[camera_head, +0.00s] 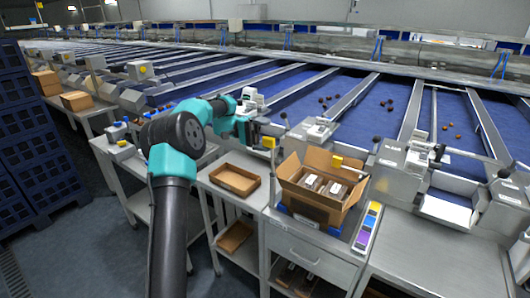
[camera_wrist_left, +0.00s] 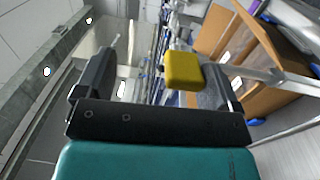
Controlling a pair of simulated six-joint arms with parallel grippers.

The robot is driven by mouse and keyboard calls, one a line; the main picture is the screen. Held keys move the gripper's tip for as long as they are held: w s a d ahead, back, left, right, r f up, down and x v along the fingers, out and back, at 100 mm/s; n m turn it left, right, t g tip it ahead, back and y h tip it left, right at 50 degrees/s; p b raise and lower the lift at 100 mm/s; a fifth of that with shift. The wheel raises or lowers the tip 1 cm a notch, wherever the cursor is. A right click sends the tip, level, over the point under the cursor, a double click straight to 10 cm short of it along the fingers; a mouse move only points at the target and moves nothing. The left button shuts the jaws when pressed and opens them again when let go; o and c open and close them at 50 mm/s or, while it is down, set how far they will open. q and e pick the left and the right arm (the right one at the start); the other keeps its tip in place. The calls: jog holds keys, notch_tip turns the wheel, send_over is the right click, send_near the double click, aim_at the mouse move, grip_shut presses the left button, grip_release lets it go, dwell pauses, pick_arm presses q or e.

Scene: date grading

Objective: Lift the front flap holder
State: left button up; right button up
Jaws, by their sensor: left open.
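A small yellow block (camera_head: 270,142), which looks like a flap holder, is just left of the open cardboard box (camera_head: 320,213). It also shows in the left wrist view (camera_wrist_left: 184,70), between the lines of my fingers and nearer the right one. A second yellow block (camera_head: 337,161) is at the box's back flap. I cannot tell which one is the front holder. My left gripper (camera_head: 260,134) is open beside the first block; its spread fingers show in the wrist view (camera_wrist_left: 165,66). Contact with the block cannot be told. My right gripper is out of view.
The box holds dark packs with pale labels and stands on a grey cabinet (camera_head: 310,252). An empty cardboard tray (camera_head: 235,180) is to its left. A strip of coloured blocks (camera_head: 367,228) lies on its right. Blue sorting lanes with dates (camera_head: 386,103) run behind.

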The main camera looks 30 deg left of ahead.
pick_arm(q)
jog(key=shift+o, duration=1.2)
jog(key=shift+s+d+r, duration=0.1)
jog(key=shift+s+r, duration=0.1)
jog(key=shift+r, duration=0.6)
jog(key=shift+s+d+r, duration=0.1)
jog(key=shift+s+d, duration=0.1)
jog(key=shift+s, duration=0.05)
jog(key=s+d, duration=0.3)
jog(key=s, duration=0.1)
jog(key=s+d, duration=0.2)
jog(key=s, duration=0.2)
jog(key=s+d+r, duration=0.1)
jog(key=s+d, duration=0.2)
jog(key=s, duration=0.1)
jog(key=shift+s+d, duration=0.15)
jog(key=shift+d, duration=0.15)
jog(key=c, duration=0.3)
jog(key=shift+c, duration=0.5)
